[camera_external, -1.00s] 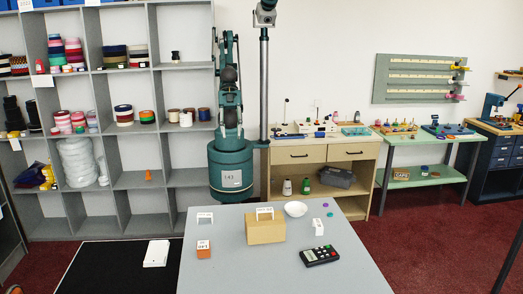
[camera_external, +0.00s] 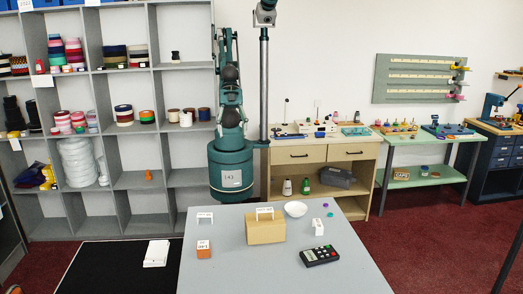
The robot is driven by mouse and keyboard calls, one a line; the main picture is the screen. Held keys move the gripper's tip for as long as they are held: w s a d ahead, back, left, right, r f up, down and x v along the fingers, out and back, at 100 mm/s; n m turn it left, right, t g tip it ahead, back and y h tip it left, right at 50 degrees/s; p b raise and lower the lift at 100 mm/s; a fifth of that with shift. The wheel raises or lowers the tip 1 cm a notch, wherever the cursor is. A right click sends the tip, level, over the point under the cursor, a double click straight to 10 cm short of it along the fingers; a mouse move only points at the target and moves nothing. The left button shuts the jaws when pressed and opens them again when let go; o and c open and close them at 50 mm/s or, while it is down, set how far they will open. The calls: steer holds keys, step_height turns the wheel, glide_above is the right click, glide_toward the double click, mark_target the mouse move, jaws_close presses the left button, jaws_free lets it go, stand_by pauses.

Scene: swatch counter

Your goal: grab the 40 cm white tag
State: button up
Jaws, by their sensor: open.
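Several small white tags show on the grey table. One white tag (camera_external: 205,217) stands at the back left. Another white tag (camera_external: 264,213) stands on a tan box (camera_external: 265,231) in the middle. A white tag (camera_external: 203,244) is on an orange-brown block (camera_external: 204,253) at the left, and a small white block with markings (camera_external: 318,226) is at the right. The print is too small to read, so I cannot tell which is 40 cm. My gripper (camera_external: 231,118), small and dark against my folded arm, appears open and apart from the tags, beyond the table's back edge.
A white bowl (camera_external: 295,209), purple and green discs (camera_external: 328,214) and a black calculator-like device (camera_external: 321,256) are on the table. White slabs (camera_external: 156,253) lie on the black mat (camera_external: 110,265) at left. Shelves (camera_external: 133,180) stand behind. The table's front is clear.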

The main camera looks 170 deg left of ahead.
steer(key=w+a+r+n+g, duration=0.2)
steer(key=w+a+n, duration=0.25)
steer(key=w, duration=0.65)
steer(key=n+g+h, duration=0.2)
steer(key=n+g, duration=0.3)
steer(key=n, duration=0.7)
glide_above(318, 223)
steer(key=f, duration=1.4)
steer(key=f+p, duration=0.1)
steer(key=f, duration=0.7)
steer(key=shift+a, duration=0.35)
steer(key=shift+a+f, duration=0.25)
steer(key=shift+f, duration=0.1)
steer(key=shift+d+f, duration=0.2)
steer(key=shift+f, duration=1.1)
steer(key=shift+f, duration=0.1)
